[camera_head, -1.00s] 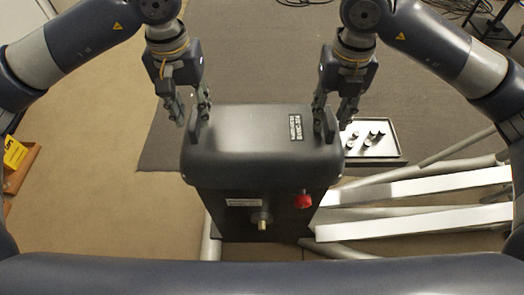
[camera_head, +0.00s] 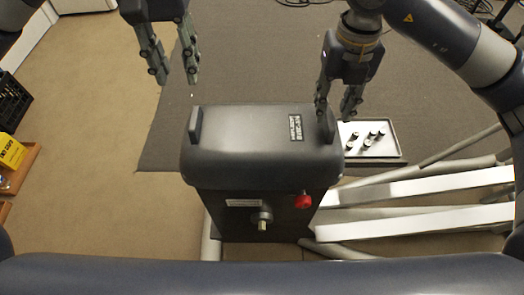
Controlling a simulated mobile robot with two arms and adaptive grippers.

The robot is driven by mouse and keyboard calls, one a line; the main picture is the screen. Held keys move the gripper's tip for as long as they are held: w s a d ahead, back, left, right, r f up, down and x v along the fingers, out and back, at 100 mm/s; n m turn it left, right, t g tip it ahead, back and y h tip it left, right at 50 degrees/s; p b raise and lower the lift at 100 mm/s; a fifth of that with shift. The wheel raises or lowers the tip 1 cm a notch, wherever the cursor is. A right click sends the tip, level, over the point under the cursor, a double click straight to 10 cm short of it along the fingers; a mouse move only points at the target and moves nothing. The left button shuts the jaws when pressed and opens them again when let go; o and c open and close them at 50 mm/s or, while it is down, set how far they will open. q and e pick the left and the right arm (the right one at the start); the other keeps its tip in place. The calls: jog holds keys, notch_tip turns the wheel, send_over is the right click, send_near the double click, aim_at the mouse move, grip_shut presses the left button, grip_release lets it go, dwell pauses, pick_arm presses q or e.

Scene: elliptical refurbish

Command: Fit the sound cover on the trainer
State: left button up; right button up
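The dark sound cover (camera_head: 255,135) sits on top of the black box-shaped trainer body (camera_head: 232,221), with a label on its top and a raised tab at each end. The left tab (camera_head: 195,125) is free, with no gripper on it. My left gripper (camera_head: 176,80) is open and empty, above and to the left of the cover, apart from it. My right gripper (camera_head: 337,112) is at the right tab, its fingers apart on either side of the tab's upper end. Whether the fingers touch the tab is unclear. The cover looks level.
White and grey frame bars (camera_head: 420,187) lie at right. A tray (camera_head: 385,152) of small parts lies behind. A yellow box (camera_head: 10,150) stands at far left.

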notch_tip(320, 180, up, 9)
dwell(0.3)
jog(key=shift+r, duration=0.1)
dwell(0.4)
